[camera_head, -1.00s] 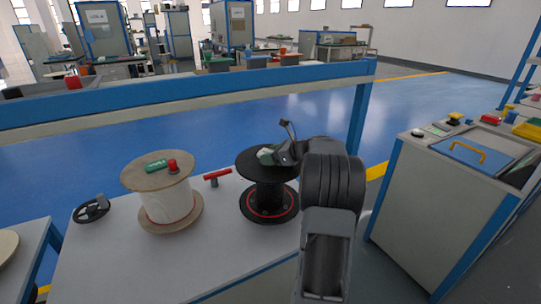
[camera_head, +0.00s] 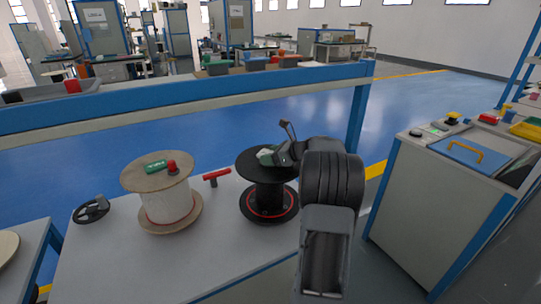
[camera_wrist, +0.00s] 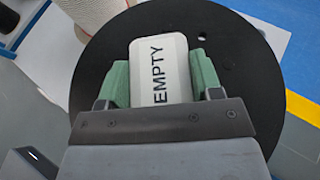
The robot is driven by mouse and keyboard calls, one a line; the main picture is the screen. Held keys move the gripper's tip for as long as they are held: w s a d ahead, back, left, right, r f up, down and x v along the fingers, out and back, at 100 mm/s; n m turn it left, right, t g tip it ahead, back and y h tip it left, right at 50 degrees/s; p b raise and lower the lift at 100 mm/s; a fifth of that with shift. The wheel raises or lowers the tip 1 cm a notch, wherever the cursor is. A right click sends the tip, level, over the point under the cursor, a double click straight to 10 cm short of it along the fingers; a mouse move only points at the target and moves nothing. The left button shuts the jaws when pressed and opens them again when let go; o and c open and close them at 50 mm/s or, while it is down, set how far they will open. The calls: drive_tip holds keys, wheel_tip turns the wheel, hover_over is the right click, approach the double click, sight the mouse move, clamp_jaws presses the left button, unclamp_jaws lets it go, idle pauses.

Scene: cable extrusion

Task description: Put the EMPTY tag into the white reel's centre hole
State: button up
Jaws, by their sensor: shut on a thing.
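The white EMPTY tag (camera_wrist: 160,68) is between the green-padded fingers of my gripper (camera_wrist: 160,85) in the wrist view, its lettering facing the camera. My gripper (camera_head: 268,155) is shut on it above the black reel (camera_head: 268,198), whose top flange fills much of the wrist view (camera_wrist: 105,65). Whether the tag touches the flange cannot be told. The white reel (camera_head: 166,203) stands upright to the left on the table. A green tag (camera_head: 155,163) and a red knob (camera_head: 172,167) are on its wooden top flange. Its centre hole is not clearly seen.
A black handwheel (camera_head: 92,209) is at the table's left. A blue rail (camera_head: 190,97) runs behind the table (camera_head: 130,270). A grey cabinet (camera_head: 430,200) stands at right. The table's front is clear.

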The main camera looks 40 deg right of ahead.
drive_tip(key=shift+s+d+f, duration=0.1)
drive_tip(key=shift+f, duration=0.05)
drive_tip(key=shift+r+p, duration=0.45)
drive_tip(key=shift+p, duration=0.15)
drive_tip(key=shift+r, duration=0.15)
drive_tip(key=shift+p, duration=0.35)
drive_tip(key=shift+f+b, duration=0.4)
drive_tip(key=shift+f, duration=0.35)
idle(0.7)
drive_tip(key=shift+s+f, duration=0.1)
drive_tip(key=shift+f, duration=0.3)
drive_tip(key=shift+r+p, duration=0.4)
drive_tip(key=shift+r+p, duration=0.35)
